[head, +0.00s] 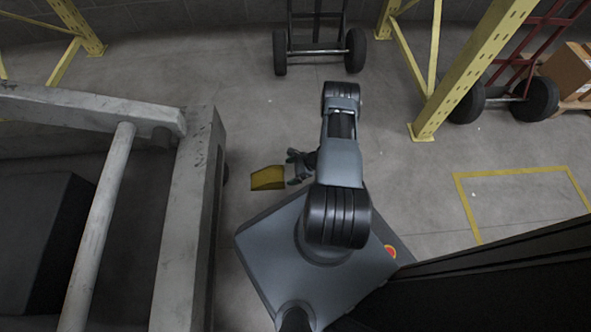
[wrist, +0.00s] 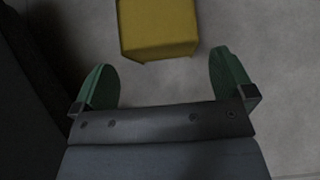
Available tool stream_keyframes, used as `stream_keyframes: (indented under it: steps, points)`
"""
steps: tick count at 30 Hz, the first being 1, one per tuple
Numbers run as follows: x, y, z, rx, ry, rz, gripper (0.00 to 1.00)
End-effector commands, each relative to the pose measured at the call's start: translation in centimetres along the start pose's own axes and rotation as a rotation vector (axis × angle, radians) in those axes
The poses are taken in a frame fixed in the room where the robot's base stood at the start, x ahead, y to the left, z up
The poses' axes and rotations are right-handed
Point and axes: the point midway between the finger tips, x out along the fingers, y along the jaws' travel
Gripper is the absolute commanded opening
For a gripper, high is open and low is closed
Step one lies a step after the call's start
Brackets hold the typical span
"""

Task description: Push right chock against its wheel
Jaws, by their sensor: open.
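A yellow wedge-shaped chock (head: 268,178) lies on the concrete floor in the head view, between the grey metal frame on the left and my base. My gripper (head: 293,168) is just to the right of the chock. In the wrist view the same yellow chock (wrist: 158,28) is at the top, ahead of the fingers and slightly left of centre. My gripper (wrist: 164,80) has its green fingers spread apart with nothing between them. A dark round edge, perhaps a wheel (head: 226,174), barely shows beside the frame, left of the chock; most of it is hidden.
The grey metal frame (head: 188,215) with a round bar (head: 98,225) fills the left side. Hand trucks (head: 318,50) and yellow rack posts (head: 470,70) stand at the back. Open floor lies behind the chock. A yellow outline (head: 525,172) marks the floor at right.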

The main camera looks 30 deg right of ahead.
Motion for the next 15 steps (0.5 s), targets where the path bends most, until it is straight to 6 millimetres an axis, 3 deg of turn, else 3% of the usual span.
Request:
stream_keyframes:
  steps: [6,15]
  points:
    - [4.0,0.1,-0.2,-0.003,0.000,0.004,1.00]
    - [7.4,0.0,0.1,-0.003,0.000,0.002,1.00]
